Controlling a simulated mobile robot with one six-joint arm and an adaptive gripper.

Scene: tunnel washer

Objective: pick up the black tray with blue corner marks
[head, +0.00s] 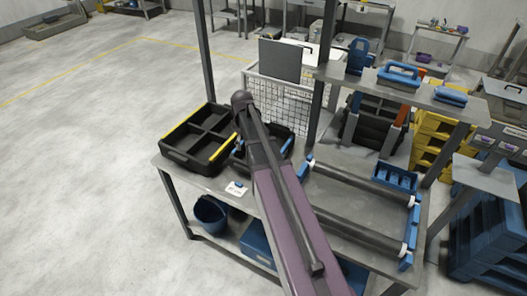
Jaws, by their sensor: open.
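A black tray with blue corner marks (284,134) sits on the grey workbench, near the middle of the head view. My arm crosses in front of it and hides much of its middle. Blue marks show on both sides of the arm. My arm reaches up from the bottom of the picture to a dark rounded joint above the trays. I cannot make out my gripper or its fingers, so its place relative to the tray does not show.
A black divided tray with yellow edges (184,153) stands close on the left. A small white card (236,189) lies in front. A blue-ended roller frame (360,201) takes up the bench's right part. Dark posts and a raised shelf (415,96) stand around the bench. Open floor lies left.

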